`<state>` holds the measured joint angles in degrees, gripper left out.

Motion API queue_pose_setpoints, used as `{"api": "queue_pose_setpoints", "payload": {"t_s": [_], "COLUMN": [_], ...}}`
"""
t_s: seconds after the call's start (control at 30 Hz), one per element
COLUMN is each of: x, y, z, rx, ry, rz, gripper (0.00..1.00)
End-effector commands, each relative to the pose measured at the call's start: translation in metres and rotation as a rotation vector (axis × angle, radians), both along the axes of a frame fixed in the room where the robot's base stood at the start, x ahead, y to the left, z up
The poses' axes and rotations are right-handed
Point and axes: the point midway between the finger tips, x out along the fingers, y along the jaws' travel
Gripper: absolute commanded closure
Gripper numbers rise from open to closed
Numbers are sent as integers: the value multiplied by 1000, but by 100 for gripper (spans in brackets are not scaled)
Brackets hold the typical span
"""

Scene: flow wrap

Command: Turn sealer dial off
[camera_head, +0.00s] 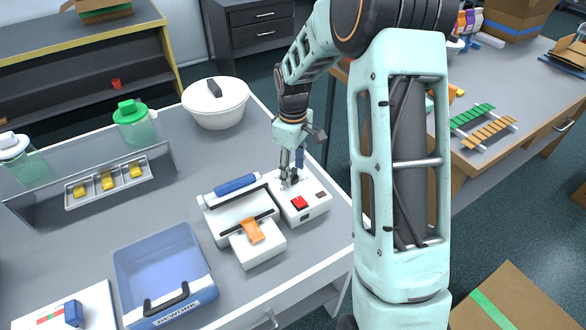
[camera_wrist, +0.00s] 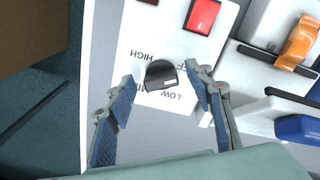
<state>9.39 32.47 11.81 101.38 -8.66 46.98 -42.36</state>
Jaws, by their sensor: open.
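The sealer's control box (camera_head: 312,208) is white and stands on the table beside the sealer, with a red switch (camera_head: 299,203) on top. In the wrist view the dial (camera_wrist: 161,75) is a dark knob on the white panel (camera_wrist: 133,48), with HIGH, LOW and partly hidden lettering around it. The red switch also shows there (camera_wrist: 202,15). My gripper (camera_head: 296,184) is over the dial end of the box. In the wrist view my gripper (camera_wrist: 158,92) is open, one finger on each side of the dial. I cannot tell whether either finger touches it.
The white sealer (camera_head: 259,250) with a blue roll and an orange wrapped piece stands left of the box. A blue bin (camera_head: 165,262), a tray of yellow pieces (camera_head: 75,204) and a white lidded pot (camera_head: 215,117) are also on the table. The table edge is close on the right.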

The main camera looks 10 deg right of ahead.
Motion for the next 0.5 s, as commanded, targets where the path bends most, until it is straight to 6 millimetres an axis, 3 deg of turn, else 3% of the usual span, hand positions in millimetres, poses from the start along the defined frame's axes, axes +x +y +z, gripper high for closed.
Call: {"api": "queue_pose_setpoints", "payload": {"t_s": [0.17, 0.5], "x": [1, 1], "y": [0, 0], "z": [13, 82], "rx": [0, 0], "ry": [-4, -6], "rz": [-1, 0], "gripper": [52, 52]}}
